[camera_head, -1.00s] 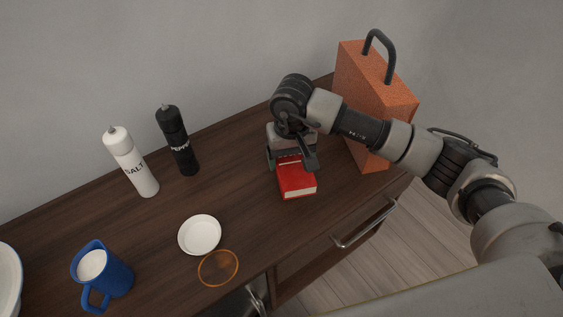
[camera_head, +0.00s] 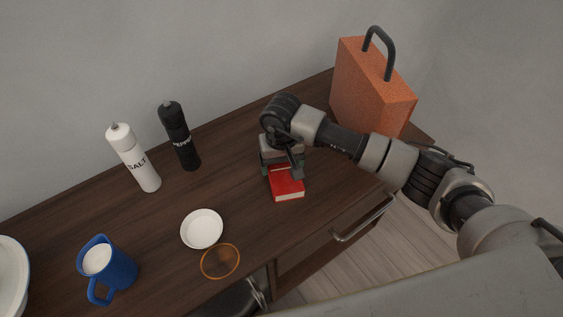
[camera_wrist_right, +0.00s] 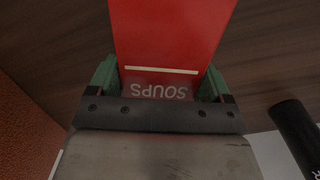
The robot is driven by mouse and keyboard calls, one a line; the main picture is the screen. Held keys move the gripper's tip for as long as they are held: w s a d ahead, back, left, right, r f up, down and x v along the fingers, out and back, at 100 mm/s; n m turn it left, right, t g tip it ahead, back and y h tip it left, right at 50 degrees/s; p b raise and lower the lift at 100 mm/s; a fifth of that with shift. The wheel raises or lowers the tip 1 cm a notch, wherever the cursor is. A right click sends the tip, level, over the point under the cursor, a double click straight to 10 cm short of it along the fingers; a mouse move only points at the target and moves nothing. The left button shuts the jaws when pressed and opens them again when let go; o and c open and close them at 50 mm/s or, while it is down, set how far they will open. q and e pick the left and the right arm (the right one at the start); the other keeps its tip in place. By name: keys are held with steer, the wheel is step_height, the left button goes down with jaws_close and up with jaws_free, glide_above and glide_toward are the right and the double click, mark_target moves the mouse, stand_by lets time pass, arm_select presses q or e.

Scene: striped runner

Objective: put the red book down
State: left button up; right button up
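The red book (camera_head: 287,184) is over the right part of the dark wooden top, left of the orange box. My right gripper (camera_head: 283,171) is at its far end. In the right wrist view the red book (camera_wrist_right: 170,35) shows the word SOUPS, upside down. There the green fingers of the right gripper (camera_wrist_right: 160,85) press on both of its sides. I cannot tell whether the book's underside touches the wood. My left gripper is not in view.
An orange box with a black handle (camera_head: 370,95) stands at the back right. The pepper bottle (camera_head: 180,140), salt bottle (camera_head: 135,160), white dish (camera_head: 202,229), amber ring-shaped item (camera_head: 220,262) and blue mug (camera_head: 108,270) are to the left. Wood is bare between dish and book.

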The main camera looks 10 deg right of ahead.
steer(key=o, duration=0.3)
steer(key=shift+r, duration=0.55)
step_height(320, 180, up, 11)
steer(key=shift+r+b, duration=0.1)
steer(key=shift+b, duration=1.05)
